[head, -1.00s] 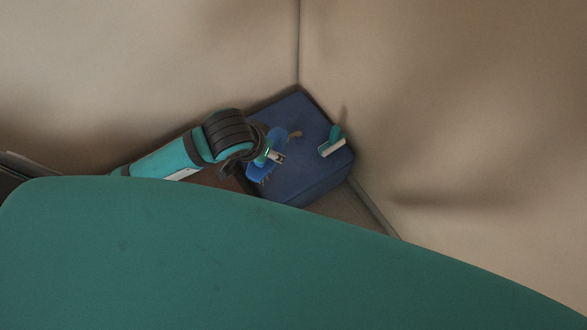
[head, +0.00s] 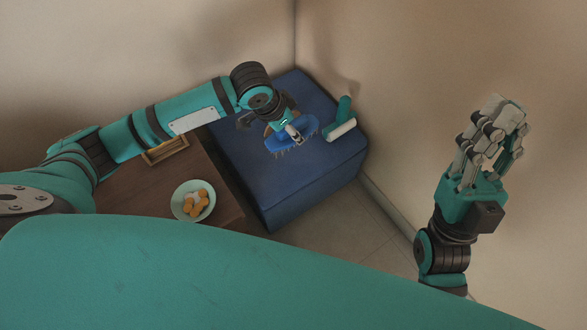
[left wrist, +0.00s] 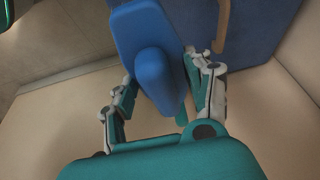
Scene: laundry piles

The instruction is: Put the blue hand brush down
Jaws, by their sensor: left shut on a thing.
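The blue hand brush (head: 304,128) is in my left gripper (head: 291,131), above the blue ottoman (head: 295,185), bristles toward its top. I cannot tell whether the bristles touch it. In the left wrist view, the brush's blue body (left wrist: 150,55) sits between the two fingers of my left gripper (left wrist: 163,95). My right gripper (head: 502,125) is raised at the right, fingers up, empty and apart from everything.
A brown table (head: 165,195) left of the ottoman bears a bowl (head: 178,208) of orange-brown pieces and a wooden frame or tray (head: 168,151). Walls meet behind the ottoman.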

